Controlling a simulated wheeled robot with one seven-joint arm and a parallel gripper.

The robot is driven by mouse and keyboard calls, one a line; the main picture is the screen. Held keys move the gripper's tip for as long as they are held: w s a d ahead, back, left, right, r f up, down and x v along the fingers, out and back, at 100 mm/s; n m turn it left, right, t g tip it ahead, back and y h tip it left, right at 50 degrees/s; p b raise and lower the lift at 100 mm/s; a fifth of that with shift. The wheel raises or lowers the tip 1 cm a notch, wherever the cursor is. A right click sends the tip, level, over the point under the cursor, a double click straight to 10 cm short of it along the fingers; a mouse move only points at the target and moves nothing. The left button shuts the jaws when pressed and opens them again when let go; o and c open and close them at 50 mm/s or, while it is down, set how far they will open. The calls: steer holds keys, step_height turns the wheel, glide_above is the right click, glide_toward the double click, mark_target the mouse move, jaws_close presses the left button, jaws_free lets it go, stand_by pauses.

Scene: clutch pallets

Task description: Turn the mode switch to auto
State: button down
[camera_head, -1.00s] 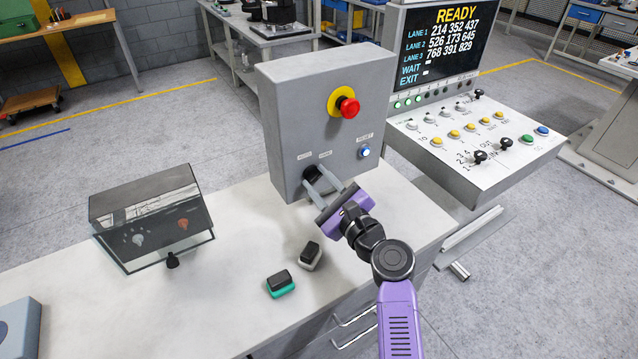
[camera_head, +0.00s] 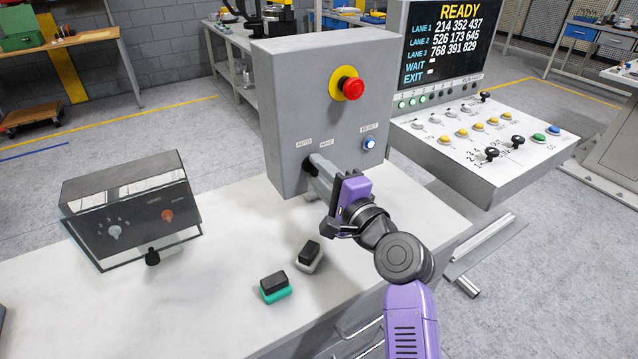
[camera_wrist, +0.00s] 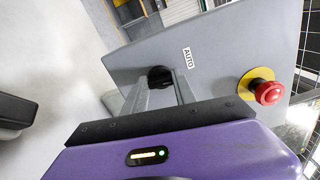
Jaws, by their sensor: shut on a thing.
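The mode switch is a black knob low on the front of the grey control box (camera_head: 290,95), with labels AUTO (camera_head: 304,144) and HAND (camera_head: 326,143) above it. My gripper (camera_head: 315,172) is at the knob, its fingers shut on it and mostly covering it in the head view. In the wrist view the black mode switch (camera_wrist: 160,77) shows between the two finger ends, with the AUTO label (camera_wrist: 188,58) close by. Which label the knob points at cannot be made out.
A red emergency button (camera_head: 350,88) on a yellow ring and a lit blue reset button (camera_head: 369,143) are on the same box. A sloped console (camera_head: 480,150) stands to the right. Two small block-like items, one green-based (camera_head: 275,294), lie on the bench near my arm.

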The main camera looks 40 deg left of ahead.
steer(key=shift+f+n+b, duration=0.25)
steer(key=shift+n+b, duration=0.3)
steer(key=shift+n, duration=0.15)
steer(key=shift+r, duration=0.1)
steer(key=c, duration=1)
jaws_free()
steer(key=shift+d, duration=0.1)
steer(key=v, duration=0.7)
steer(key=shift+s+d+b, duration=0.15)
steer(key=shift+d+b, duration=0.15)
steer(key=shift+b, duration=0.05)
steer(key=shift+r+n, duration=0.1)
steer(key=shift+n, duration=0.2)
